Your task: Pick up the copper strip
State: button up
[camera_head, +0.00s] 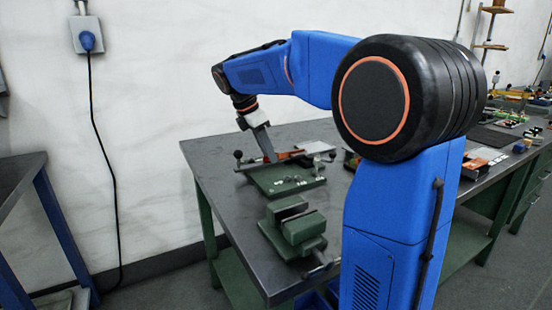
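A thin orange-brown strip (290,155), which looks like the copper strip, lies near the back of the dark workbench (222,157), behind a green plate. My gripper (268,157) points down at the left end of this strip, with its fingertips very close to it. Whether they touch it is too small to tell. The fingers show as one narrow grey shape, so I cannot see whether there is a gap between them.
A green plate (266,182) with small pale pieces lies in front of the strip. A green vise (297,228) stands at the bench's front edge. My arm hides part of the bench. Small items crowd the right end. A blue-legged table (20,180) stands at left.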

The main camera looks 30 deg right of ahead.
grip_shut()
dwell(1.3)
